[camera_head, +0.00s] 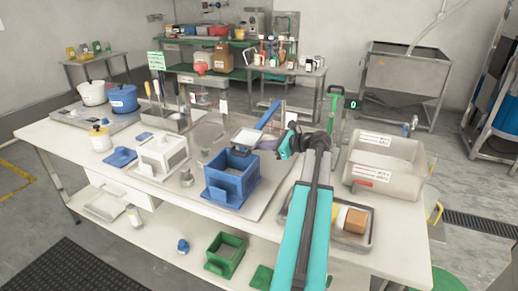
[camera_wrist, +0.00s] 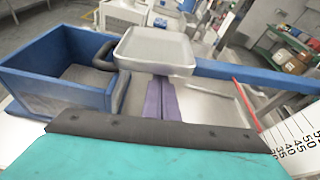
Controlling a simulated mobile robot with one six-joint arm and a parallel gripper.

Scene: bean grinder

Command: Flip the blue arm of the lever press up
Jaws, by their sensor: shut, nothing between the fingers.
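The blue arm (camera_head: 268,115) is a straight bar that slants up to the right behind the blue open-topped box (camera_head: 231,180). In the wrist view the blue arm (camera_wrist: 250,73) runs right from behind a grey square pan (camera_wrist: 155,50). The pan (camera_head: 246,137) also shows above the box in the head view. My gripper (camera_head: 262,146) is right of the box, reaching left towards the pan. In the wrist view its purple fingers (camera_wrist: 162,98) are together and empty, with their tips at the pan's near edge. I cannot tell whether they touch it. The arm's pivot is not clear.
A white box (camera_head: 162,155) stands left of the blue box. A green-handled device (camera_head: 334,105) and clear bins (camera_head: 384,165) stand to the right. A tray (camera_head: 355,238) with a wooden block lies in front. A ruler-like scale (camera_wrist: 295,140) is at the wrist view's right.

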